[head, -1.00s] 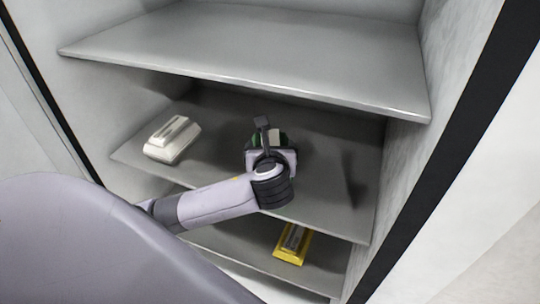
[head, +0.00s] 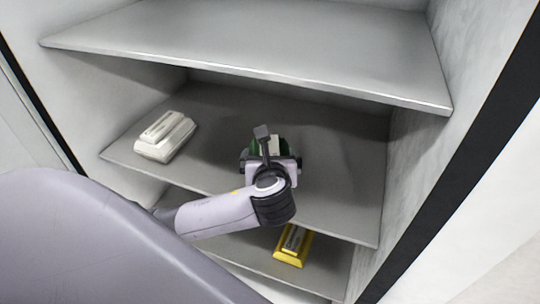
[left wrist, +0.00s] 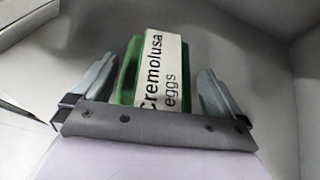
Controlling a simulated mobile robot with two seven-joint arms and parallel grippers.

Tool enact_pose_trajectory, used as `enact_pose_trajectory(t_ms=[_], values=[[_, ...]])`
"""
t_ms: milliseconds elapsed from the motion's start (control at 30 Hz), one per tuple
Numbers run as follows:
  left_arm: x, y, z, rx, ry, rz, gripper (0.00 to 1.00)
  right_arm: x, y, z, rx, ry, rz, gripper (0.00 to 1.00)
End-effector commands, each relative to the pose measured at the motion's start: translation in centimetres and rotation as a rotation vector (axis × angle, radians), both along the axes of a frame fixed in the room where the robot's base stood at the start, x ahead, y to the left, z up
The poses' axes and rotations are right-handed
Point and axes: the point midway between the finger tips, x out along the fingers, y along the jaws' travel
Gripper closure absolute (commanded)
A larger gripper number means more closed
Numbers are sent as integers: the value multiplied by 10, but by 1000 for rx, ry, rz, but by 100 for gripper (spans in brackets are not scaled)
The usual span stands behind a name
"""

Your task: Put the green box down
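The green box (head: 256,146) with a pale label sits at the middle shelf, partly hidden by my left gripper (head: 270,161). In the left wrist view, the green box (left wrist: 128,75) lies between the two fingers of my left gripper (left wrist: 158,82), its label reading "Cremolusa eggs". The fingers stand on either side of the box, with a narrow gap showing at the right finger. The left finger is very close to the box's edge; contact there is hard to tell. The box's underside is hidden. My right gripper is not in view.
A white box (head: 165,137) stands on the middle shelf (head: 335,190), to the left. A yellow box (head: 291,258) lies on the lower shelf. The upper shelf (head: 250,50) is empty and overhangs from above. The middle shelf is clear right of my gripper.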

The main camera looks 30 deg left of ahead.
Motion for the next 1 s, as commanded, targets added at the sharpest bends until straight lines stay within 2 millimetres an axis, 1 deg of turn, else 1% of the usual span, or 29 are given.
enact_pose_trajectory(t_ms=[167, 500, 600, 800, 1000], values=[[-10, -9, 6, -2, -1, -3, 0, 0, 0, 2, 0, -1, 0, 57], [-62, -47, 34, -4, -3, -4, 0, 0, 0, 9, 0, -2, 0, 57], [-75, -56, 41, -4, -3, -2, 0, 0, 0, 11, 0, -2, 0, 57], [-88, -65, 47, -2, -3, -1, 0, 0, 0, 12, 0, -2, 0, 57], [-89, -65, 47, -1, -3, 1, 0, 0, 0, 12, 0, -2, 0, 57]])
